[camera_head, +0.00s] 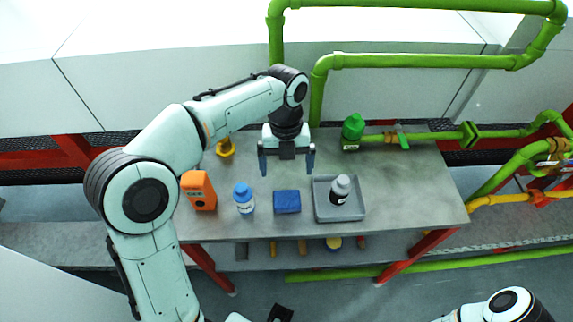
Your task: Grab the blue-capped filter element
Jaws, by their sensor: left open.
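The blue-capped filter element (244,199) looks like a small white bottle with a blue cap and a blue band. It stands upright on the grey table (420,190), between an orange device and a blue block. My left gripper (287,172) is open and empty above the table, with its two fingers spread apart. It is up and to the right of the blue-capped element and does not touch it. Part of my right arm (500,305) shows at the bottom right, and its gripper is out of the picture.
An orange handheld device (199,190) is left of the element, and a blue block (287,202) is right of it. The table's right side is clear.

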